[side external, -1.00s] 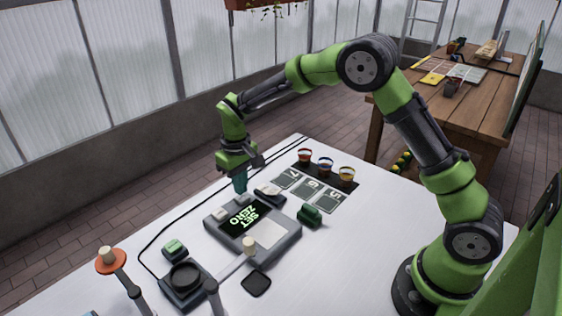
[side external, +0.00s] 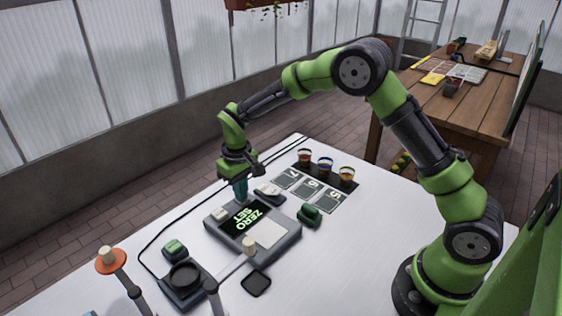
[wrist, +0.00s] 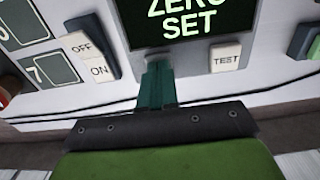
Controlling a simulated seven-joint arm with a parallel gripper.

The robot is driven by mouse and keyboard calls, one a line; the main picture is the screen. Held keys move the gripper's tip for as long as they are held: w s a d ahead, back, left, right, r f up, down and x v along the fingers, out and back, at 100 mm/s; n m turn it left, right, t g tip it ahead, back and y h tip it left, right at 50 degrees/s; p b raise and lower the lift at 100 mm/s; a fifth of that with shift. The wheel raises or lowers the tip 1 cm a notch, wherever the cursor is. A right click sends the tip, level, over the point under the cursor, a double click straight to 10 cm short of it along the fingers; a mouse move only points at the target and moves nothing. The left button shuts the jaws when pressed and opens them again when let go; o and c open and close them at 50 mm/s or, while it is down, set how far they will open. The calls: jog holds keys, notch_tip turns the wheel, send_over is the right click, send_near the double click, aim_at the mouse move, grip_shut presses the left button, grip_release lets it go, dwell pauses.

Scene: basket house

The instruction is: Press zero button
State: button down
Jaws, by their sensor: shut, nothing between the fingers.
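The grey console (side external: 285,243) lies on the white table, with a dark screen (side external: 238,217) that reads ZERO SET; the screen also shows in the wrist view (wrist: 190,25). My gripper (side external: 240,195) points down, shut and empty, its teal fingertips at the console's far edge. No button marked zero is visible; the spot under the fingertips is hidden. I cannot tell whether they touch the console.
A green block (side external: 310,214) stands right of the console. Several cups (side external: 325,165) and numbered cards (side external: 308,187) lie behind it. A round dark device (side external: 185,278), a green button (side external: 174,247) and a post with an orange disc (side external: 112,260) stand at the front left.

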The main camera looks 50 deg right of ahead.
jog(key=shift+r, duration=1.1)
jog(key=shift+r, duration=3)
jog(key=shift+w, duration=0.1)
jog(key=s+d+r+m+t+y, duration=0.1)
jog(key=s+r, duration=0.5)
jog(key=s, duration=0.6)
jog(key=s+d+r+m+t+y, duration=0.1)
jog(key=s+r+t, duration=0.5)
jog(key=s, duration=0.7)
jog(key=shift+s+d+r+m, duration=0.15)
jog(key=shift+d+r+m, duration=0.25)
jog(key=shift+m, duration=0.6)
